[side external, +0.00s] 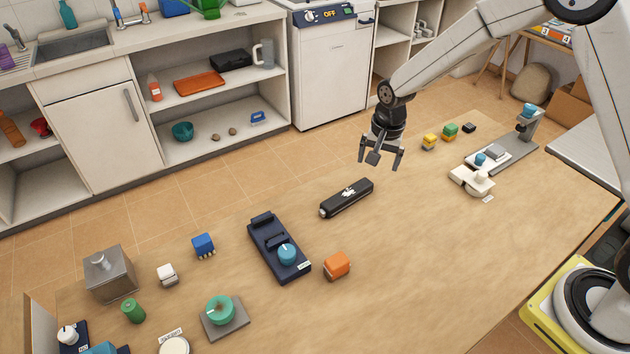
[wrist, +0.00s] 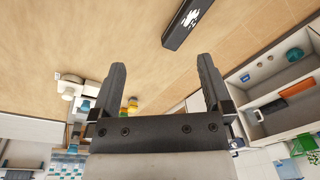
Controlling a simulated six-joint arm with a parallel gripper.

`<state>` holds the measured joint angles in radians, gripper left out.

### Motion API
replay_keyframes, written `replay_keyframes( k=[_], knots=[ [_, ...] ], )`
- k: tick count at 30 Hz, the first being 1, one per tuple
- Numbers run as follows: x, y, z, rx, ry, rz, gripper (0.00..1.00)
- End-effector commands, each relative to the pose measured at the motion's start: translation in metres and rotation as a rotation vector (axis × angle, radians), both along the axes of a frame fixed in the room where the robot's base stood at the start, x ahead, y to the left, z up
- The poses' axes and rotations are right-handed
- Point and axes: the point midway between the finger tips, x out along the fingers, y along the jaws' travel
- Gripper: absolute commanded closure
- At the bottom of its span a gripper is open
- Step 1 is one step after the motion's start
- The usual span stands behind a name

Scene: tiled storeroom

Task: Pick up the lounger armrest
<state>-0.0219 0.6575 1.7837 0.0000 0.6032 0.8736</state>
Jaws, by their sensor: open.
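The lounger armrest appears to be the long black bar (side external: 347,198) with a white mark on top and a light near end. It lies flat and slantwise on the wooden table in the side view. The bar (wrist: 186,24) also shows at the top of the wrist view, beyond the fingertips and right of centre. My gripper (side external: 381,162) is open and empty, above the table and up and to the right of the bar, apart from it. Both open fingers of my gripper (wrist: 162,68) show in the wrist view with nothing between them.
A dark blue base with a teal knob (side external: 287,254) and an orange block (side external: 337,266) lie nearer the camera. Yellow (side external: 429,142) and green (side external: 450,131) blocks and a grey-white device (side external: 473,180) stand to the right. The table around the bar is clear.

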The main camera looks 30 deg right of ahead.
Motion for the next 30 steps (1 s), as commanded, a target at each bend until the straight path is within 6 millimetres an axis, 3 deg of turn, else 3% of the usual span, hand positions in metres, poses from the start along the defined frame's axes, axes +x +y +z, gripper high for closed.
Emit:
replay_keyframes(
  k=[6, 15, 21, 30],
  knots=[
    [0.037, 0.004, -0.035, 0.017, 0.037, -0.213, 0.00],
    [0.073, 0.009, -0.083, 0.027, 0.078, -0.491, 0.00],
    [0.083, 0.011, -0.101, 0.028, 0.092, -0.596, 0.00],
    [0.085, 0.011, -0.106, 0.028, 0.096, -0.618, 0.00]
  ],
)
